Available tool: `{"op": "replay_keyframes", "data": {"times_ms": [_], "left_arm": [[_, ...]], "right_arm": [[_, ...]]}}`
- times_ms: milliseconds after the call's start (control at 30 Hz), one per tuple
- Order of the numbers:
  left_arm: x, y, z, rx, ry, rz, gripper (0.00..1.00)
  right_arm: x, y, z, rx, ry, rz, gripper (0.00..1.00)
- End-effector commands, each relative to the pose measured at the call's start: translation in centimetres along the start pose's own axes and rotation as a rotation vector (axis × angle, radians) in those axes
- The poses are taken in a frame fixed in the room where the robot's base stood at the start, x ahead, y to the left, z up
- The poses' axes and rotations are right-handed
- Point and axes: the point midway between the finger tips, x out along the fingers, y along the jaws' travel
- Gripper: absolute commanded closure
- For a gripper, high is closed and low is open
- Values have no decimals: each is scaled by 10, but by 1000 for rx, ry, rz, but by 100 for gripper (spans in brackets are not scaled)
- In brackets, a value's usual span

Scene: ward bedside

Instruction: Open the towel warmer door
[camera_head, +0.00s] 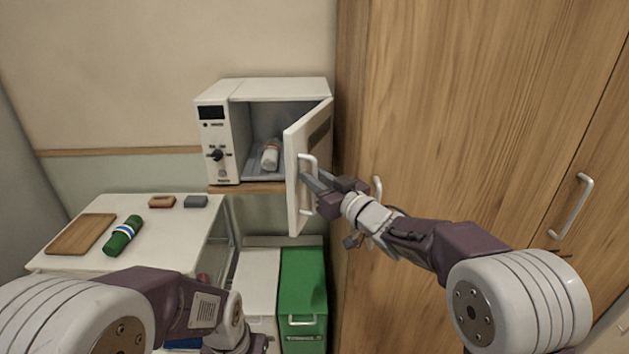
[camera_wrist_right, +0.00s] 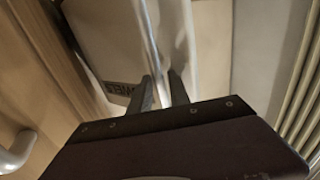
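The white towel warmer (camera_head: 222,139) stands on a wooden ledge at the back, with a dark display and knobs on its left front. Its door (camera_head: 295,150), hinged on the right, stands wide open and swung out towards me. A rolled white towel with an orange band (camera_head: 270,155) lies inside. My right gripper (camera_head: 308,184) is at the door's bar handle (camera_head: 312,160). In the right wrist view the metal handle (camera_wrist_right: 151,45) runs between the two fingers (camera_wrist_right: 161,92), which look closed around it. My left gripper is mostly cut off at the bottom edge; its fingers do not show.
A tall wooden cupboard (camera_head: 440,110) with bar handles stands close on the right. A white table (camera_head: 175,222) at left holds a brown board (camera_head: 82,234), a green roll (camera_head: 123,235) and two small blocks. A green bin (camera_head: 304,285) stands below the door.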

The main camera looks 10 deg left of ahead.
Motion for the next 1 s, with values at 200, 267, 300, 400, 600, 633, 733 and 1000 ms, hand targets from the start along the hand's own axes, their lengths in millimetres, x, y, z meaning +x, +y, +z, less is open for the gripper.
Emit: {"op": "replay_keyframes", "data": {"times_ms": [200,267,300,400,600,633,733,1000], "left_arm": [[0,0,0,0,0,0,100],[0,0,0,0,0,0,100],[0,0,0,0,0,0,100],[5,0,0,0,0,0,100],[18,0,2,0,0,0,100],[19,0,2,0,0,0,100],[22,0,2,0,0,0,100],[22,0,2,0,0,0,100]], "right_arm": [[0,0,3,-1,-7,-1,66],[0,0,3,-1,-8,-1,66],[0,0,4,-1,-8,-1,66],[-10,0,5,-1,-8,1,66],[-54,2,5,-1,-6,3,66],[-60,2,4,-2,-5,2,66],[-78,2,3,-1,-5,2,66],[-91,1,3,1,-7,0,66]]}}
